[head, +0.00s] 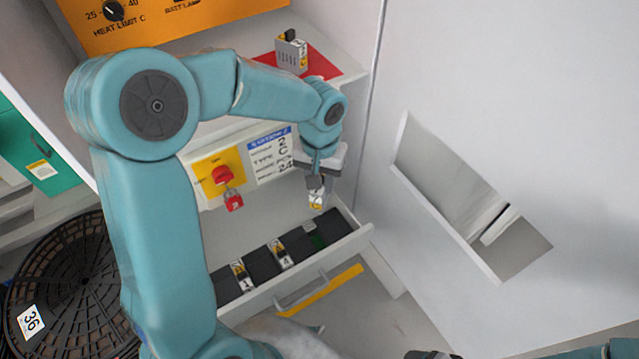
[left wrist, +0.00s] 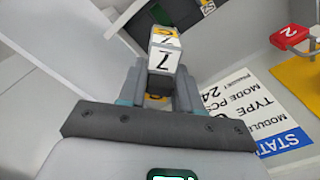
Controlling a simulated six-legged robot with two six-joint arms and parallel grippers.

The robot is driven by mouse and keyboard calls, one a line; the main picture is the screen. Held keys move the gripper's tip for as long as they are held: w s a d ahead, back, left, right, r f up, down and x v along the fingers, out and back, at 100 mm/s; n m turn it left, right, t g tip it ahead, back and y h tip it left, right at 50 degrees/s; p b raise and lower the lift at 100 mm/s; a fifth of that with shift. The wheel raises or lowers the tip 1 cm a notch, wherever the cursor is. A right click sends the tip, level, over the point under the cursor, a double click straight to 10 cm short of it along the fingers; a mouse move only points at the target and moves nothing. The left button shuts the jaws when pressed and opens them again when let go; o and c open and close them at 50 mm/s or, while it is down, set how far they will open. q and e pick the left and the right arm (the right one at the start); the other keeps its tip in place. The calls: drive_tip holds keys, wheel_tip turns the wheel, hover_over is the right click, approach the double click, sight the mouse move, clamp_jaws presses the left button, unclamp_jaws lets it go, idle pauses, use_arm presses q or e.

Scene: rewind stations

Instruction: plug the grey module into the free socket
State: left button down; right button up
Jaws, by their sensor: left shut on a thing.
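My left gripper (head: 317,178) is shut on a grey module (head: 316,200) with a white and yellow label. In the left wrist view the module (left wrist: 163,60) shows a 7 and sits between the fingers. It hangs above the right part of an open drawer (head: 352,243) with a row of dark sockets. Modules labelled 1 (head: 243,276) and 4 (head: 279,254) sit in the row. A socket with a green patch (head: 318,240) lies right of module 4, below the held module. Only a dark part of my right gripper (head: 432,355) shows at the bottom edge.
Another grey module (head: 291,54) stands on a red pad (head: 318,66) on the shelf above. A red switch (head: 222,176) with a red tag and a station label (head: 270,155) are on the front panel. A black reel (head: 60,300) is at lower left.

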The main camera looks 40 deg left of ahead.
sight(321, 201)
use_arm(q)
drive_tip(key=n, duration=0.2)
drive_tip(key=shift+w+f+n, duration=0.1)
drive_tip(key=shift+f+n, duration=0.2)
drive_tip(key=shift+n, duration=0.1)
wheel_tip(321, 201, down, 8)
drive_tip(key=n+b, duration=0.6)
drive_tip(key=shift+d+r+n, duration=0.1)
drive_tip(key=shift+r+n, duration=0.15)
drive_tip(key=shift+n, duration=0.35)
drive_tip(key=f+b, duration=0.4)
drive_tip(key=f, duration=0.1)
drive_tip(key=shift+s, duration=0.2)
wheel_tip(321, 201, down, 6)
drive_tip(key=b, duration=0.6)
drive_tip(key=shift+r, duration=0.1)
drive_tip(key=shift+b, duration=0.45)
drive_tip(key=shift+f+b, duration=2.45)
drive_tip(key=shift+f, duration=0.25)
